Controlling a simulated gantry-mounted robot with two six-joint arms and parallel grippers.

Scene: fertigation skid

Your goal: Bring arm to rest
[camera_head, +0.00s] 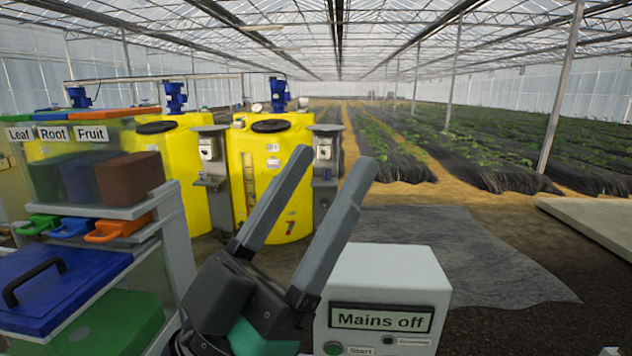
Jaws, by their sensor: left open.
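My left gripper (331,172) is in the lower middle of the head view. Its two long grey fingers point up and slightly right, apart, with nothing between them. Its dark wrist and a green band show at the bottom edge. The fingers overlap the left edge of a white control box (392,274) in the picture; I cannot tell how far apart they are in depth. The box has a "Mains off" display and buttons labelled Start and Running. My right gripper is not in view.
At left stands a rack with Leaf, Root and Fruit labels (54,133), coloured handles and a blue lidded bin (75,285). Yellow tanks (262,165) with blue pumps stand behind the gripper. Grey sheeting (470,245) lies right of the box; crop rows (480,150) lie beyond.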

